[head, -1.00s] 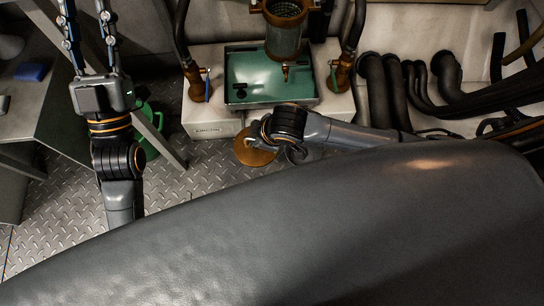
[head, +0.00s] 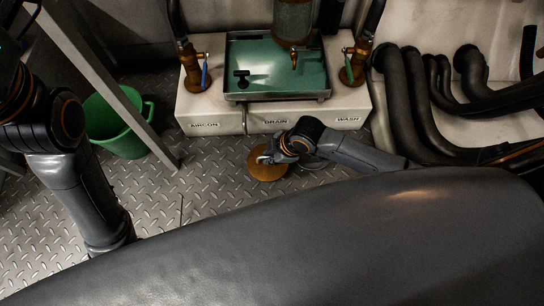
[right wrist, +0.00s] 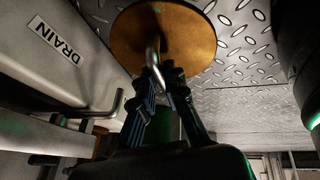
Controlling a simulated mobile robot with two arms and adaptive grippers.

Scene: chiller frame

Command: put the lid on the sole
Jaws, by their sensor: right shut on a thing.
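The lid is a round brown-orange disc (head: 269,173) with a bent metal handle. It shows in the head view in front of the white base, over the floor plates. My right gripper (head: 266,158) is on its handle. In the right wrist view the fingers (right wrist: 161,80) are closed around the metal handle of the lid (right wrist: 190,45). I cannot tell the lid's height above the floor. The white base carries the labels AIRCON, DRAIN and WASH; no label reads sole, and I cannot tell which part that is. My left arm is at the left edge, its gripper out of the picture.
A green tray (head: 240,94) with a glass cylinder (head: 293,18) above it sits on the white base (head: 213,119). Valves stand at both sides. Black hoses (head: 407,95) run at the right. A green bucket (head: 112,122) stands left behind a slanted grey post (head: 105,78). Floor between is clear.

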